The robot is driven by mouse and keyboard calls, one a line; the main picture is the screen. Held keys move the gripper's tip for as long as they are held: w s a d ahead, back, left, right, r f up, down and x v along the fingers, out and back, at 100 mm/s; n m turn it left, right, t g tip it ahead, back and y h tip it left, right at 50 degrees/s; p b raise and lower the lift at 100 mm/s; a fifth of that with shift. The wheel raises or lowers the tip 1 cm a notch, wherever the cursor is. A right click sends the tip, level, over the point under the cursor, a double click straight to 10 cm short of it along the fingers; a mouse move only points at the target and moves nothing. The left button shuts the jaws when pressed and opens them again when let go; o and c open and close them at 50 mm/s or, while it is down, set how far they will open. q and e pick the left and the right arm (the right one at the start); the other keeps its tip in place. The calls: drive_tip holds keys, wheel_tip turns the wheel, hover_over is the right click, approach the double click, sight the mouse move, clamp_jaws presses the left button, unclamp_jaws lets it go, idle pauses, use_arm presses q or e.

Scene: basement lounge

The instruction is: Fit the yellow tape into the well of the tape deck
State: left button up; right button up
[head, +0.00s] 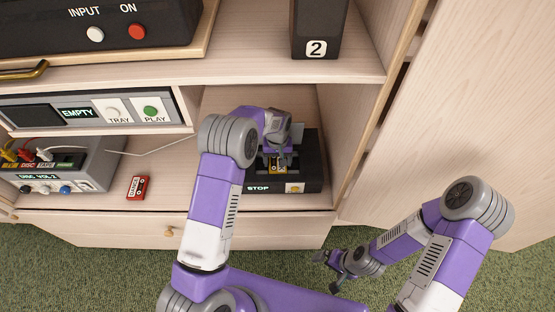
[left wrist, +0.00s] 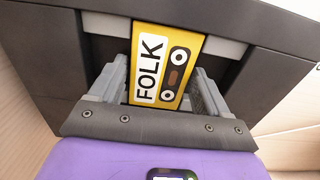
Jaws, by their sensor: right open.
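The yellow tape (head: 279,170), labelled FOLK, shows large in the left wrist view (left wrist: 166,65). My right gripper (head: 326,272) is open and empty, low above the carpet.
A red cassette (head: 138,187) lies on the shelf left of the deck. A grey unit (head: 90,170) with plugs and knobs stands further left, under a disc player (head: 95,108). A speaker (head: 318,25) marked 2 stands above. The shelf's side wall (head: 352,130) is close on the right.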

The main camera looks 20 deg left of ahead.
sight(277, 162)
use_arm(q)
drive_tip(key=o, duration=0.3)
drive_tip(key=shift+a, duration=0.1)
wheel_tip(277, 162, up, 8)
drive_tip(key=p, duration=0.3)
drive_tip(key=shift+f, duration=0.15)
drive_tip(key=shift+s+f, duration=0.1)
idle(0.3)
